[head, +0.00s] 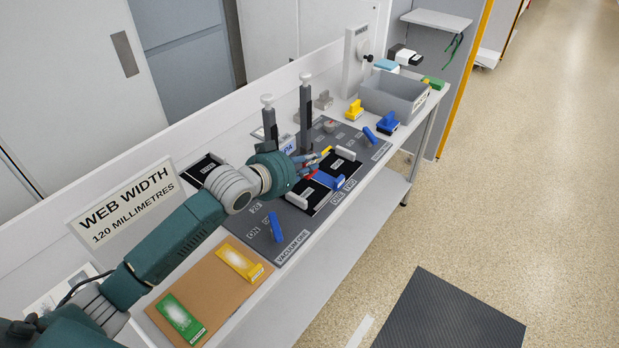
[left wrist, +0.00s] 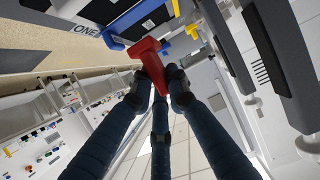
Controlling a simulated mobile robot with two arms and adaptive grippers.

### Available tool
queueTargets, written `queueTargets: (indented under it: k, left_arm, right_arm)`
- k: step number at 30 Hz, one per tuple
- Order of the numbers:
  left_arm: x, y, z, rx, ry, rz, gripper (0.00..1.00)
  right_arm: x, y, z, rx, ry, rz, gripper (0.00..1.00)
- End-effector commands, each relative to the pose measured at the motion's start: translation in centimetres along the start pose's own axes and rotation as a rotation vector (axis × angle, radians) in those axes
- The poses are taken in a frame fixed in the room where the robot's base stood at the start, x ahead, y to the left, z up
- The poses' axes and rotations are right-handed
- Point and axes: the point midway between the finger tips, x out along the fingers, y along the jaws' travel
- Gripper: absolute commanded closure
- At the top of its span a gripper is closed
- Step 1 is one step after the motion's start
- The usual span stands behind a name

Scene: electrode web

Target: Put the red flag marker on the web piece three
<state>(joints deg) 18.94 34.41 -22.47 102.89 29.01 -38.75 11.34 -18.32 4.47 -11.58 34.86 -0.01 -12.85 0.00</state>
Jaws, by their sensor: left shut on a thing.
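My left gripper (head: 309,168) is over the dark work mat in the head view. In the left wrist view its fingers (left wrist: 158,88) are shut on the red flag marker (left wrist: 148,58), a red piece with a wider head. In the head view only a bit of red shows by the fingers. Black web pieces lie on the mat near the gripper: one (head: 344,166) just right of it, one (head: 318,197) below it with a white block at its end. Another black piece (head: 201,168) lies left of the arm. I cannot read which piece is number three. My right gripper is not in view.
Two grey posts (head: 306,112) with white knobs stand just behind the gripper. A blue block (head: 328,180) lies close in front of it. A grey bin (head: 393,96) and yellow and blue parts are at the far end. A brown board (head: 212,283) holds green and yellow cards.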

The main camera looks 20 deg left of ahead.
Motion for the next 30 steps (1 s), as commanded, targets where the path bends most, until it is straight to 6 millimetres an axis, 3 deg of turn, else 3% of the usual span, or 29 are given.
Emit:
queueTargets:
  k: [4,8,15,21,27,28,30]
  left_arm:
    - [0.8,0.0,1.8,0.0,0.001,0.001,1.0]
    - [1.1,0.0,2.8,-0.001,-0.001,0.0,1.0]
    - [2.4,0.0,5.8,0.0,0.0,0.0,1.0]
    - [2.5,0.0,6.1,0.001,0.002,0.0,1.0]
    - [2.7,0.0,6.4,0.001,0.002,0.0,1.0]
    - [2.7,0.0,6.4,0.001,0.001,0.0,0.83]
    - [2.6,0.0,6.3,0.001,0.002,0.0,0.77]
  right_arm:
    - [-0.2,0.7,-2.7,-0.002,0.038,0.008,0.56]
    - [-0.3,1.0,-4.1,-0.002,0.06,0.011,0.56]
    - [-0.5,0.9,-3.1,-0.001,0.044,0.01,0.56]
    - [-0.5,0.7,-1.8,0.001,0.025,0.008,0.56]
    - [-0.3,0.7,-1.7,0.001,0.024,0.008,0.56]
    - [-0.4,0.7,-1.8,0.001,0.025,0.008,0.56]
    - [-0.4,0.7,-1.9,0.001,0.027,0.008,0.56]
